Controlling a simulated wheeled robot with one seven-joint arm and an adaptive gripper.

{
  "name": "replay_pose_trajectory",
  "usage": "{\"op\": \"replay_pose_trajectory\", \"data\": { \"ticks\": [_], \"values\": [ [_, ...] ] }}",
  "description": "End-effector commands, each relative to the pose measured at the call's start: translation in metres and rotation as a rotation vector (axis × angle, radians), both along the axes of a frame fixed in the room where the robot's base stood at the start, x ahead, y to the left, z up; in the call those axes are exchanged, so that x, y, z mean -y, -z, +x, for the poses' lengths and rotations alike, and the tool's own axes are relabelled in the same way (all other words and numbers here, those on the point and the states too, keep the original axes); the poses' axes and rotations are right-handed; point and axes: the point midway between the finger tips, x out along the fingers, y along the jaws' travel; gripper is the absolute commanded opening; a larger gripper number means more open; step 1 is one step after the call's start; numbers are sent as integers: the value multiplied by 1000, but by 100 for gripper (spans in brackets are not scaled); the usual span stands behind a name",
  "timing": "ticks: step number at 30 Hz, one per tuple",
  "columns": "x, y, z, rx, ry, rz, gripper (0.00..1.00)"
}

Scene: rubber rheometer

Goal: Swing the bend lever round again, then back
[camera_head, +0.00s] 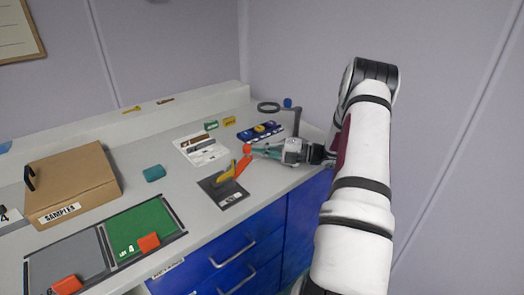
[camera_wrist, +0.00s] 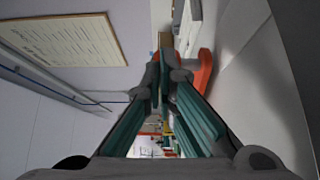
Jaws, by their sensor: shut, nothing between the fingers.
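The bend lever (camera_head: 243,165) is orange with a red-orange ball at its upper end. It stands tilted up to the right on a dark base plate (camera_head: 232,200), beside a yellow upright piece (camera_head: 226,174). My gripper (camera_head: 254,151) reaches in from the right, its teal fingers shut and empty, with the tips at the ball end; I cannot tell whether they touch. In the wrist view the shut fingertips (camera_wrist: 171,68) are in the middle, and an orange curved part (camera_wrist: 204,72), apparently of the lever, shows just to their right.
A white card (camera_head: 201,150) with dark strips lies behind the plate, and a blue tool (camera_head: 260,131) behind my gripper. A magnifier (camera_head: 269,106) stands at the back. A samples box (camera_head: 72,180), teal block (camera_head: 154,173) and green tray (camera_head: 140,226) are left. Blue drawers (camera_head: 235,258) are below.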

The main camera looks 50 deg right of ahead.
Motion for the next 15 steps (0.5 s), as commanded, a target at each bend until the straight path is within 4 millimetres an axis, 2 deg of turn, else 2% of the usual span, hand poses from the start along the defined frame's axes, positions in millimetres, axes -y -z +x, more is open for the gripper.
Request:
{"op": "replay_pose_trajectory", "data": {
  "ticks": [15],
  "values": [
    [-1,0,7,1,0,1,0]
  ]
}}
